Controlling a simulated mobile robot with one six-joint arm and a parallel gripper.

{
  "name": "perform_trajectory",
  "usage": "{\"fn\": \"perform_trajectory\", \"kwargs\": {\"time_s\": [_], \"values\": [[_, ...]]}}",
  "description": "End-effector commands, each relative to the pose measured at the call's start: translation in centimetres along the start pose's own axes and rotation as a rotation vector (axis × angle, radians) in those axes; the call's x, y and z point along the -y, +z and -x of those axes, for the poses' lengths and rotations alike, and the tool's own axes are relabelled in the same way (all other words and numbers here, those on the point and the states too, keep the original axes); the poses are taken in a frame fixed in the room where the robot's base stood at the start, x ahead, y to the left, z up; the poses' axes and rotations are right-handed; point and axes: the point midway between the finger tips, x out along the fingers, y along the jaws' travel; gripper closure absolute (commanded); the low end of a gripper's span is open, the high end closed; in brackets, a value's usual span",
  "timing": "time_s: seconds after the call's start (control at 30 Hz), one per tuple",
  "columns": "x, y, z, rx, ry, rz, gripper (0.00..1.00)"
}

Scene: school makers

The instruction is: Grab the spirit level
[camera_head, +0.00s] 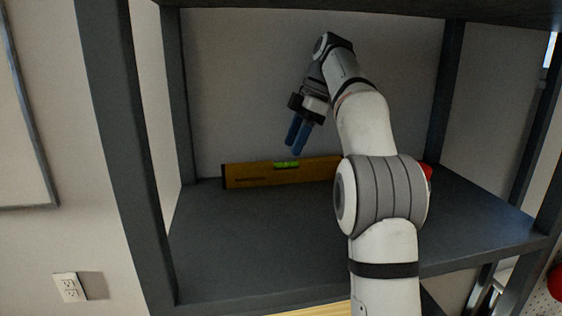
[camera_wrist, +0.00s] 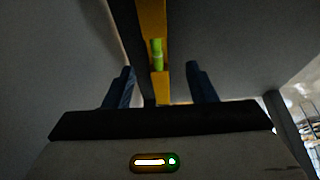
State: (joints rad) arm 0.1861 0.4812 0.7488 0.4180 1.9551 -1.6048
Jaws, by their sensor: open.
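The spirit level (camera_head: 260,177) is a long yellow bar with a green vial near the middle of its top edge. It stands on the dark shelf along the back wall, and my arm hides its right end in the head view. My gripper (camera_head: 296,148) points down with its blue fingers just above the level, near the green vial. In the wrist view the level (camera_wrist: 152,22) runs up the picture between the two fingers of my gripper (camera_wrist: 162,85), beyond their tips. The fingers are apart, with nothing held between them.
The dark grey shelf board (camera_head: 250,245) is clear in front of the level. A dark post (camera_head: 128,150) stands at the left, and another shelf board (camera_head: 400,8) is overhead. A red thing (camera_head: 428,172) shows partly behind my arm at the right.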

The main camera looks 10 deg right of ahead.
Motion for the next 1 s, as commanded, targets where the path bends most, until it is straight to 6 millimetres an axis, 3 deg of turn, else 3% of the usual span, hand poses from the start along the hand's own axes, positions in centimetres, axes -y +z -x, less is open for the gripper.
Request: {"fn": "perform_trajectory", "kwargs": {"time_s": [0.43, 0.73, 1.0], "values": [[-0.1, 0.4, -3.2, 0.0, 0.0, -0.006, 0.49], [-0.4, 0.4, -6.9, -0.001, -0.001, -0.003, 0.49], [-0.5, 0.4, -7.6, 0.0, 0.001, -0.002, 0.49]]}}
